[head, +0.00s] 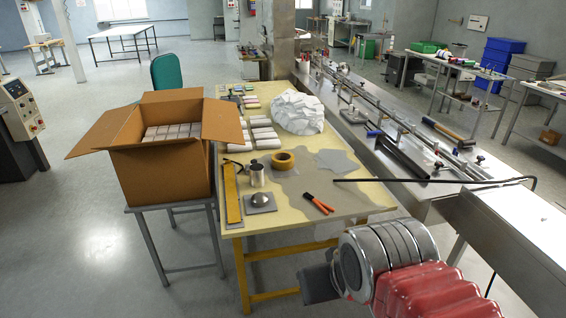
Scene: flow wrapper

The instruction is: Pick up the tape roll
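The tape roll (283,160) is a yellow-tan ring lying flat on the yellow worktable (345,210), just right of a metal can. My arm, with a red ribbed sleeve and silver joint, reaches in at the bottom right, in front of the table's near right corner. At its end a dark grey part, seemingly my gripper (318,283), sits low in front of the table's near edge, well apart from the tape roll. Its fingers cannot be made out.
A metal can (257,175), a domed metal piece (260,199) and orange-handled pliers (319,204) lie near the roll. A crumpled white bundle (297,112) is behind it. An open carton (165,185) stands left. A thin black rod (430,181) crosses the table's right edge.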

